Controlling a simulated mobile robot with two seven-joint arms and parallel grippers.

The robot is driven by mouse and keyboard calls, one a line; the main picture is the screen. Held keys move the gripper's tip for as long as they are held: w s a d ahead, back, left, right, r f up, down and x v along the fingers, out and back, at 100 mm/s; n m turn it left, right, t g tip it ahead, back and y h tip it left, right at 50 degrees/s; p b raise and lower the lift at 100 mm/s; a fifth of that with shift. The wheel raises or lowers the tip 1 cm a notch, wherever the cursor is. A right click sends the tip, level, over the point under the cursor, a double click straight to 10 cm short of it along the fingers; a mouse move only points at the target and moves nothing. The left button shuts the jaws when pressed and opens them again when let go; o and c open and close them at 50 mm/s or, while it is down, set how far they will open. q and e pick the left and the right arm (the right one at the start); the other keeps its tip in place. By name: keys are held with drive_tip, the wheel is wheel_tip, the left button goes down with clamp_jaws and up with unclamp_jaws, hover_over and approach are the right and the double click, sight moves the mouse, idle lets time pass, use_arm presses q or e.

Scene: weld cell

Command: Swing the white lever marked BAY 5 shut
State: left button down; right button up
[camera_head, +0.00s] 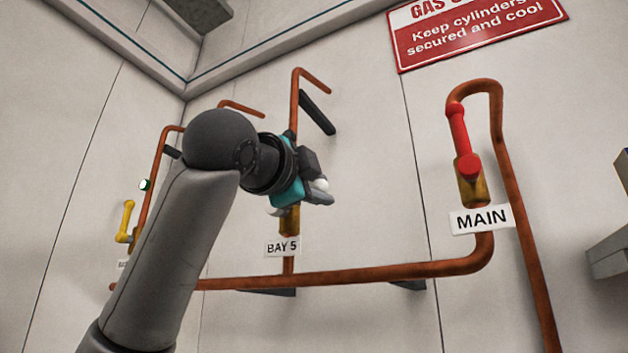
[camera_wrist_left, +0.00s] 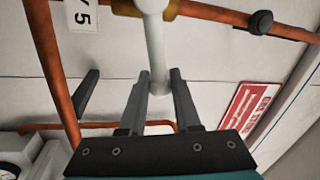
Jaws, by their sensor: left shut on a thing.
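The white lever (camera_wrist_left: 155,45) runs from the brass valve toward my left gripper (camera_wrist_left: 162,80) in the left wrist view, its end between the two fingers. In the head view a pale knob of the lever (camera_head: 320,184) shows at my left gripper (camera_head: 318,195), which is shut on it. The gripper hides most of the lever there. The BAY 5 label (camera_head: 283,247) hangs on the copper pipe below the brass valve (camera_head: 290,222). Part of this label (camera_wrist_left: 82,15) also shows in the left wrist view. My right gripper is not in view.
A red lever (camera_head: 461,130) stands upright above the MAIN label (camera_head: 481,219) to the right. A yellow lever (camera_head: 126,220) is at the far left, partly near my arm. A copper manifold pipe (camera_head: 350,277) runs below. A red gas sign (camera_head: 470,28) is on the wall.

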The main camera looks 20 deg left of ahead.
use_arm(q)
drive_tip(key=shift+d+f+m+h, duration=0.1)
drive_tip(key=shift+f+m+h, duration=0.15)
drive_tip(key=shift+f+m, duration=0.4)
drive_tip(key=shift+f+m+h, duration=0.25)
drive_tip(key=shift+f+m, duration=0.1)
drive_tip(key=shift+m, duration=0.6)
drive_tip(key=shift+f, duration=0.1)
drive_tip(key=c, duration=0.8)
unclamp_jaws()
drive_tip(key=b+v, duration=0.4)
drive_tip(key=v, duration=1.1)
drive_tip(key=shift+s+b, duration=0.2)
drive_tip(key=shift+b, duration=0.2)
drive_tip(key=shift+w, duration=0.1)
